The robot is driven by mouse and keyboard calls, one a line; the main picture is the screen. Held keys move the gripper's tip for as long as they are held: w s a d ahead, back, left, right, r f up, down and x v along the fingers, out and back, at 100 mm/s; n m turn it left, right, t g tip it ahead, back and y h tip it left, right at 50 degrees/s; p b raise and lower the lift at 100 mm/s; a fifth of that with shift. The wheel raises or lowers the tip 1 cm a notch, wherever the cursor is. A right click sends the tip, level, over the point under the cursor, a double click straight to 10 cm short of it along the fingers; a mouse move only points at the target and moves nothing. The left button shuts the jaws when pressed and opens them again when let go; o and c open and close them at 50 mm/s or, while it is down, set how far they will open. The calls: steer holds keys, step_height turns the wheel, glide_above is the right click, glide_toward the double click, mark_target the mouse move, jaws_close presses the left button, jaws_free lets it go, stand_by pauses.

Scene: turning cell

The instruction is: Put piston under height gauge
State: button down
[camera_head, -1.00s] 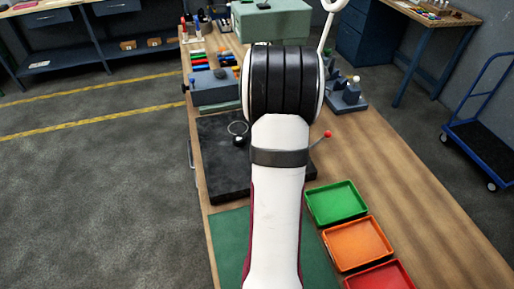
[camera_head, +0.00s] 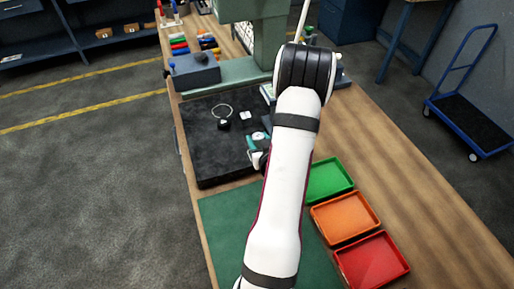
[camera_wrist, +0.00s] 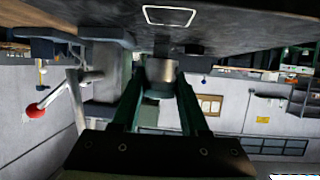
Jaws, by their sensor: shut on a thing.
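In the wrist view my gripper (camera_wrist: 160,90) is shut on the piston (camera_wrist: 160,72), a short grey metal cylinder held between the fingertips. The dark plate (camera_wrist: 235,20) fills the top of that view, with a white-outlined square (camera_wrist: 168,17) on it. In the head view my gripper (camera_head: 257,148) shows only in part, beside my arm at the right of the black plate (camera_head: 205,160); the piston cannot be made out there. A ring (camera_head: 222,110) and a small dark piece (camera_head: 224,125) are on the plate. I cannot clearly identify the height gauge.
Green (camera_head: 329,179), orange (camera_head: 345,217) and red (camera_head: 372,260) trays line the bench's right side. A green machine (camera_head: 225,75) and a blue-grey block (camera_head: 195,70) stand behind the plate. A red-knobbed lever (camera_wrist: 36,111) shows at left in the wrist view.

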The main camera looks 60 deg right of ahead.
steer(key=f, duration=0.4)
steer(key=shift+w+f, duration=0.1)
steer(key=shift+w, duration=0.1)
steer(key=shift+f, duration=0.15)
steer(key=shift+c, duration=2.1)
jaws_free()
steer(key=shift+r, duration=0.2)
steer(key=v, duration=0.5)
steer(key=shift+s+a, duration=0.15)
